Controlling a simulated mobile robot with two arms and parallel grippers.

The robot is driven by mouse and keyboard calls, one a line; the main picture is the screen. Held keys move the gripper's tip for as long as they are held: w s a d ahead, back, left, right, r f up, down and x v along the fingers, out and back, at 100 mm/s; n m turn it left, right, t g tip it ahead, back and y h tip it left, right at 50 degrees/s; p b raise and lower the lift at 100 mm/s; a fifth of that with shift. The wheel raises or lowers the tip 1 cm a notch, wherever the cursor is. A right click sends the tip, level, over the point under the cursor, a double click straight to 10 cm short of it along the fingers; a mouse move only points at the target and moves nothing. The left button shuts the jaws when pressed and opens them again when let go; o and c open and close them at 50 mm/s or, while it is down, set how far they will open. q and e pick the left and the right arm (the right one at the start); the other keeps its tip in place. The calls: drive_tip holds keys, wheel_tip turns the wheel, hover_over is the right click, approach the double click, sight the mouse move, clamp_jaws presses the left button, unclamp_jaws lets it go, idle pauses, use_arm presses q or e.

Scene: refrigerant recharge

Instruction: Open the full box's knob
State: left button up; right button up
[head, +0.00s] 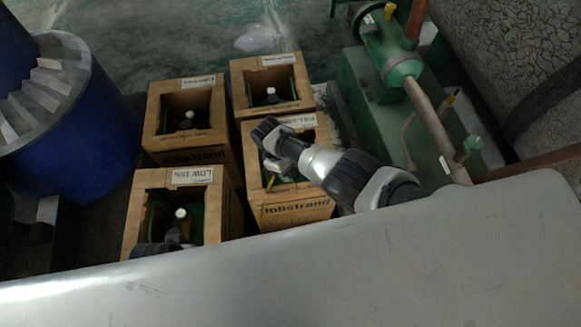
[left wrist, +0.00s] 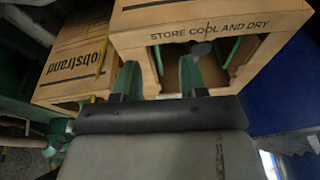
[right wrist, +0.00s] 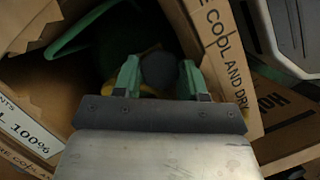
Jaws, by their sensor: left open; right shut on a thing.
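The full box (head: 297,215) is the cardboard box at the front right of the group, with a white label (head: 297,121) on its top edge. My right gripper (head: 272,160) reaches down into its opening. In the right wrist view its green fingers are closed on a dark round knob (right wrist: 158,70) above a green cylinder, and the "100%" label (right wrist: 25,128) shows at left. My left gripper (left wrist: 160,82) is open and empty at the opening of another box (left wrist: 200,18) marked "STORE COOL AND DRY". In the head view it is mostly hidden behind my own body.
A front left box (head: 135,215) labelled low and two rear boxes (head: 158,115) (head: 236,90) stand close by, each with a pale-topped cylinder inside. Green machinery with pipes (head: 425,105) stands at right, a blue drum (head: 75,140) at left.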

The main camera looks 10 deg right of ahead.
use_arm(q)
drive_tip(key=shift+s+f+p, duration=0.1)
drive_tip(key=shift+f+p, duration=0.25)
drive_tip(key=shift+f, duration=1.1)
use_arm(e)
drive_tip(key=shift+s+a+n+t, duration=0.1)
drive_tip(key=shift+n+t, duration=0.3)
drive_tip(key=shift+n, duration=0.7)
use_arm(q)
drive_tip(key=shift+f, duration=0.1)
use_arm(e)
drive_tip(key=o, duration=0.6)
drive_tip(key=shift+o, duration=0.2)
use_arm(q)
drive_tip(key=shift+r, duration=0.2)
use_arm(e)
drive_tip(key=shift+r, duration=0.1)
